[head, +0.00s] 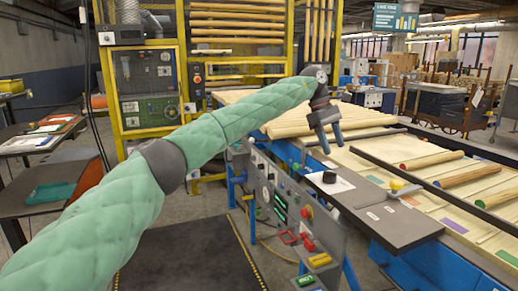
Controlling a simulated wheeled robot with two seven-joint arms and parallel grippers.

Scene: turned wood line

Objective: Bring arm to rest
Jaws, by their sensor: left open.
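My left arm (210,122) is wrapped in a green quilted cover and reaches from the lower left up to the middle of the head view. My right gripper is not in the head view.
The control panel (285,205) with coloured buttons fronts the line. Turned rods (432,160) lie on the bed at right. A yellow-framed machine (145,85) stands behind. A side table (45,180) is at left. The dark floor mat (195,255) is clear.

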